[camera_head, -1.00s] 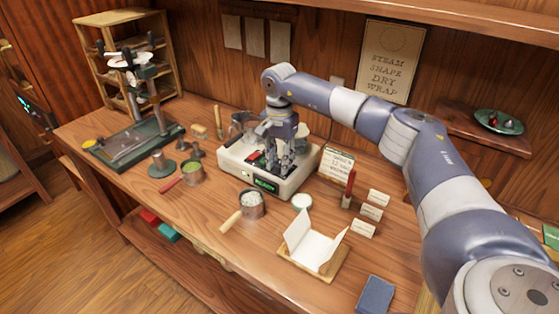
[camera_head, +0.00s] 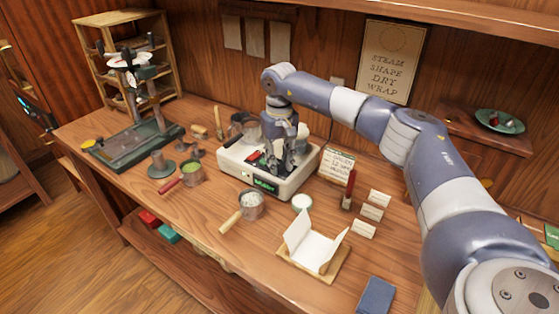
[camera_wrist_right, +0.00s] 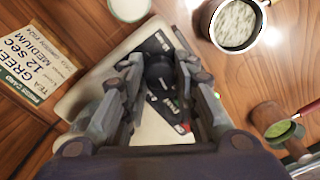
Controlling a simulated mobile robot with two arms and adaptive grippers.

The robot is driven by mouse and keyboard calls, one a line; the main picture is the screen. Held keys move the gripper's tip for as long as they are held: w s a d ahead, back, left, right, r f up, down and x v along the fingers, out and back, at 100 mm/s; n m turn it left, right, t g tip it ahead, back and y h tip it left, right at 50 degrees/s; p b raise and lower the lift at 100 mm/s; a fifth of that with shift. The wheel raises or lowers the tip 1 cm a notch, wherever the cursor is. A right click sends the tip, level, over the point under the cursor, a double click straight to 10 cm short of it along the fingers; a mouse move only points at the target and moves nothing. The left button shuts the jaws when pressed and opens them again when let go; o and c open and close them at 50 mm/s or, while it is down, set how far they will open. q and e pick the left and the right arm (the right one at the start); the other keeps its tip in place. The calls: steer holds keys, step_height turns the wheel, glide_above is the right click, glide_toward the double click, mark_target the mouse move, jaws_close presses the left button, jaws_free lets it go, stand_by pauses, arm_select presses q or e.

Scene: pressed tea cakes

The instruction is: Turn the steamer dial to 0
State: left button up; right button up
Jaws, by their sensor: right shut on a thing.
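The steamer (camera_head: 292,186) is a cream box on the table with a green lit display (camera_head: 266,185) on its front and a red switch (camera_head: 253,155) on top. My right gripper (camera_head: 280,166) points down over its top. In the right wrist view the black dial (camera_wrist_right: 158,70) sits on a dark panel between the fingers of my right gripper (camera_wrist_right: 160,88), which is shut on it. The dial's setting is too small to read. The left gripper is not in view.
A metal pot with pale contents (camera_head: 251,204) and one with green contents (camera_head: 192,173) stand in front and left. A metal pitcher (camera_head: 240,127) is behind the steamer. A recipe card (camera_head: 337,164), small labels (camera_head: 371,212) and an open paper wrap (camera_head: 312,246) lie right.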

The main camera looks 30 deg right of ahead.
mark_target(279, 164)
steer(key=shift+w+r+n, duration=0.1)
steer(key=shift+r+n, duration=0.05)
steer(key=shift+n, duration=0.85)
steer(key=o, duration=0.9)
steer(key=shift+o, duration=0.9)
step_height(279, 164, up, 12)
